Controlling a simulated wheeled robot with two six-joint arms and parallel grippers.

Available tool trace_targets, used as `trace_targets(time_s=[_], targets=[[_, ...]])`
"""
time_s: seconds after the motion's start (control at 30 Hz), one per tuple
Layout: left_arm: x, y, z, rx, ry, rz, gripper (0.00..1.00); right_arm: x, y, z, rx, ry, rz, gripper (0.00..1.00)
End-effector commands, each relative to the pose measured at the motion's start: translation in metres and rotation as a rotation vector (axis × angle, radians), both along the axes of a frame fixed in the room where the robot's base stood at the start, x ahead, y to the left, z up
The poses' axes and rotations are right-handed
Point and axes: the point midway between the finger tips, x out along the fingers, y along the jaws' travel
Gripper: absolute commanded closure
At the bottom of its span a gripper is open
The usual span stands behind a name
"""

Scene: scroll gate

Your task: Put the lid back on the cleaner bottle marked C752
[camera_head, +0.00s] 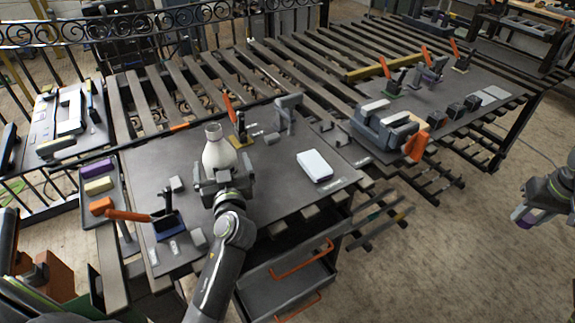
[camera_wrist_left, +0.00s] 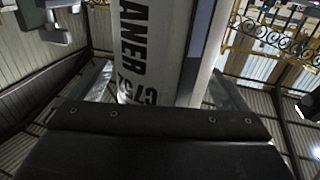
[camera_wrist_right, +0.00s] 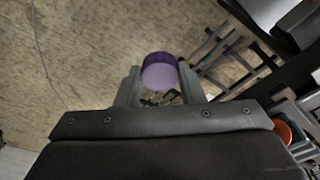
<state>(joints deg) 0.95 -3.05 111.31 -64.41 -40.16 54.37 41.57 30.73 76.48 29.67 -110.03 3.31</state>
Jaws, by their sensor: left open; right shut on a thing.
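The white cleaner bottle (camera_head: 217,156) stands upright on the dark worktable, its bare neck at the top. In the left wrist view the bottle (camera_wrist_left: 152,45) fills the middle, with "ANER" and "C752" partly readable. My left gripper (camera_head: 222,180) is open at the bottle's near side, its fingers on either side of it; I cannot tell whether they touch it. My right gripper (camera_wrist_right: 160,84) is shut on the purple lid (camera_wrist_right: 160,72). In the head view the purple lid (camera_head: 522,216) is held out at the far right edge, well away from the bottle.
An orange-handled clamp (camera_head: 236,122) stands close behind the bottle. A white box (camera_head: 314,166) lies right of it. Another orange-handled clamp (camera_head: 160,218) and a tray of coloured blocks (camera_head: 98,188) are at the left. Open floor (camera_head: 470,250) lies below the right gripper.

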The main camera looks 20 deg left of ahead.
Motion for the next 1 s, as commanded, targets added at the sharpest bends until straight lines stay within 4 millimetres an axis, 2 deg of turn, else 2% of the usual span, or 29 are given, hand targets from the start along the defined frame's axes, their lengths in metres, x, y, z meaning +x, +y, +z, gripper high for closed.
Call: trace_targets(time_s=[0.1,0.53,0.83,1.0], targets=[[0.0,0.0,0.0,0.0,0.0,0.0,0.06,0.0,0.0,0.0,0.0,0.0,0.0,0.86],[0.0,0.0,0.0,-0.001,0.001,0.0,0.62,0.0,0.0,0.0,0.0,0.0,0.0,0.86],[0.001,0.0,0.007,0.001,-0.004,-0.001,0.62,0.0,0.0,0.001,0.0,0.0,0.0,0.86],[0.001,0.0,0.035,0.001,-0.009,-0.001,0.62,0.0,0.0,0.003,0.0,0.0,0.0,0.86]])
